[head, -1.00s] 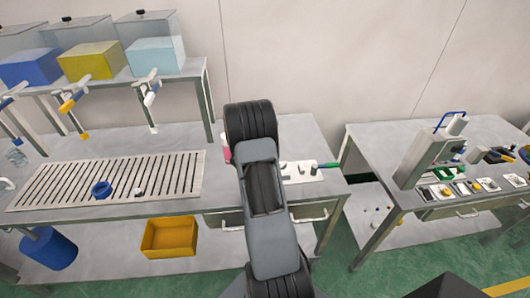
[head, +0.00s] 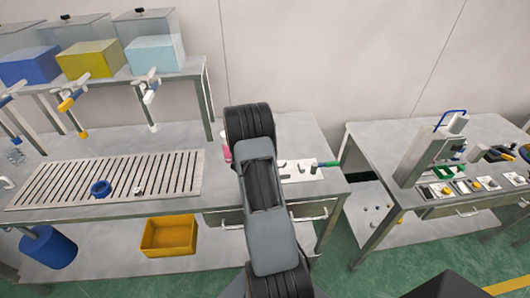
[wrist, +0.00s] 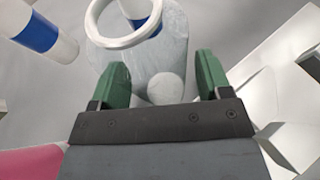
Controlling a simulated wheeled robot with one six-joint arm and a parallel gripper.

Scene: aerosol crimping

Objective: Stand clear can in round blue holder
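The round blue holder (head: 101,189) sits on the slotted grate of the left bench in the head view, apart from my gripper. In the wrist view, my gripper (wrist: 168,80) has its two green fingers spread. A pale, see-through rounded body (wrist: 112,58), seemingly the clear can, lies beyond and partly between the fingertips. A white ring (wrist: 92,22) shows at its upper end. I see no clear grip on it. In the head view my arm hides the gripper and this body.
A blue-and-white cylinder (wrist: 38,36) and a pink object (wrist: 28,163) are close by in the wrist view. The slotted grate (head: 60,181) has free room around the holder. Taps (head: 150,98) hang above the bench. A press (head: 432,160) stands on the right table.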

